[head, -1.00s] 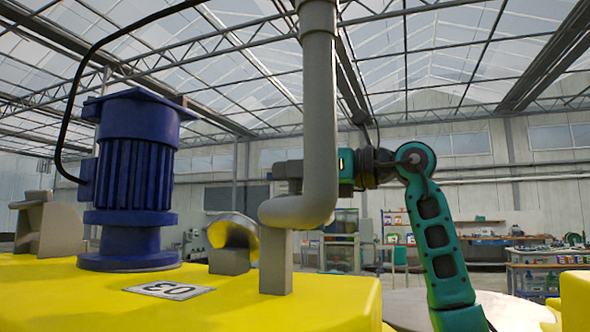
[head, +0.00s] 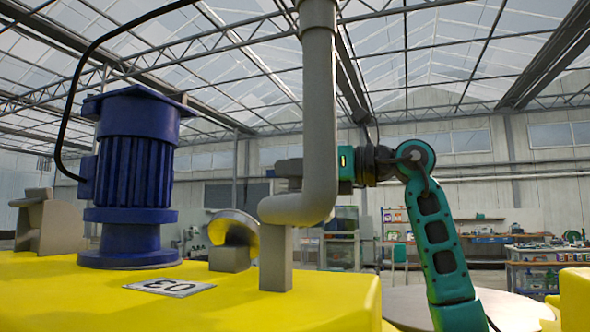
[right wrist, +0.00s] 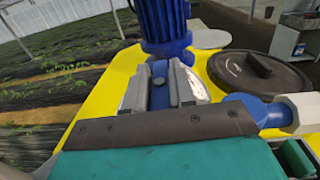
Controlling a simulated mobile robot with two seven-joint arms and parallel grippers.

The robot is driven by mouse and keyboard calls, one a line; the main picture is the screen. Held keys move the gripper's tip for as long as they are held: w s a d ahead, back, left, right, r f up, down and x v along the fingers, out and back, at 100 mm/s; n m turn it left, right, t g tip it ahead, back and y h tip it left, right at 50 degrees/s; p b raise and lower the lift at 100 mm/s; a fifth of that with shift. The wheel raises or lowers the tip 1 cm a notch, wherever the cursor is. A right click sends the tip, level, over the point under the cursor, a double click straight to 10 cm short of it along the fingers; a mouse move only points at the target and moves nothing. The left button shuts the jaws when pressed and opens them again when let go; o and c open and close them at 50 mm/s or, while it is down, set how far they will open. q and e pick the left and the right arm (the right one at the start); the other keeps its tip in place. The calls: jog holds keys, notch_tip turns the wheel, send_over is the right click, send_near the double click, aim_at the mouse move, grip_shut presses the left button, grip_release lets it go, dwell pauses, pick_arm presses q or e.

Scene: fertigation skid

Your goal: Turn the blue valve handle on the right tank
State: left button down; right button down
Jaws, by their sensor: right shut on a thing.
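My right gripper (head: 282,172) reaches in from the right behind the grey pipe in the head view, and only its grey finger parts and teal body show beside the pipe. In the right wrist view its two grey fingers (right wrist: 160,88) are shut on a blue part between them, which I take for the blue valve handle (right wrist: 159,97). Most of the handle is hidden by the fingers. A blue valve body (right wrist: 258,108) with a pale hexagonal fitting lies to the right. The handle cannot be made out in the head view. My left gripper is out of view.
The grey pipe (head: 319,110) stands in front of the gripper. A blue motor (head: 133,185) stands on the yellow tank (head: 110,300), near a shiny round part (head: 235,228) and a number plate (head: 169,287). A dark round lid (right wrist: 262,72) is right of the fingers.

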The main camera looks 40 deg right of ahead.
jog(key=shift+f+n+g+y, duration=0.1)
jog(key=shift+n+g+y, duration=1.8)
jog(key=shift+y, duration=0.4)
jog(key=c, duration=1)
grip_release()
jog(key=shift+c, duration=0.2)
jog(key=v, duration=1.3)
jog(key=shift+a, duration=0.1)
